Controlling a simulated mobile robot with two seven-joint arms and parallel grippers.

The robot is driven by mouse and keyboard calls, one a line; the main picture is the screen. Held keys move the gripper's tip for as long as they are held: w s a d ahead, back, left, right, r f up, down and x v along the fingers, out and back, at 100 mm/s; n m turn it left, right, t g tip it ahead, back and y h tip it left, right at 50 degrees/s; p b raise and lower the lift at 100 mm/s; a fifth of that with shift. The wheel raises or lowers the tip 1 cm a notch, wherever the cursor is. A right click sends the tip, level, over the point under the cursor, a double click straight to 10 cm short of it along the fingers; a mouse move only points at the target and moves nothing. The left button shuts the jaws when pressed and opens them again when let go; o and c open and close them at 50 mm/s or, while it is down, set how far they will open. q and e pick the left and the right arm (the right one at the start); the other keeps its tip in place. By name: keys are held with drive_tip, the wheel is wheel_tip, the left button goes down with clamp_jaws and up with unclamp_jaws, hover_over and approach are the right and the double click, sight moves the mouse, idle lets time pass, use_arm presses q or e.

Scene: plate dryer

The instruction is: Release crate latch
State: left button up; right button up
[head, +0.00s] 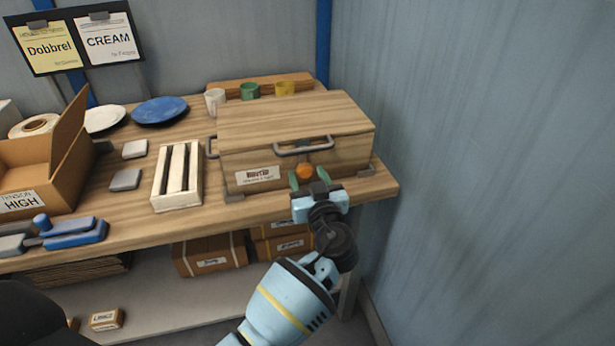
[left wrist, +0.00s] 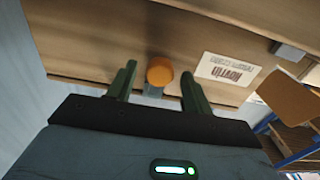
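The wooden crate (head: 240,160) stands at the right end of the bench with its lid down. An orange round latch knob (head: 304,171) sits low on its front face, below a grey handle (head: 303,147). My left gripper (head: 307,177) is open at the knob, its green fingers pointing at the crate. In the left wrist view the orange knob (left wrist: 159,72) lies between the two spread fingers, with gaps on both sides. A white label (left wrist: 227,69) on the crate shows beside it. My right gripper is not in view.
A blue wall (head: 480,150) rises close on the right. A slatted white crate (head: 163,203) stands left of the wooden crate. Mugs (head: 250,91) stand behind it, and plates (head: 160,110) lie at the back. An open cardboard box (head: 30,172) is at far left. Boxes (head: 210,255) sit below.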

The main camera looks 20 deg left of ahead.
use_arm(q)
drive_tip(key=c, duration=0.9)
drive_tip(key=shift+o, duration=0.2)
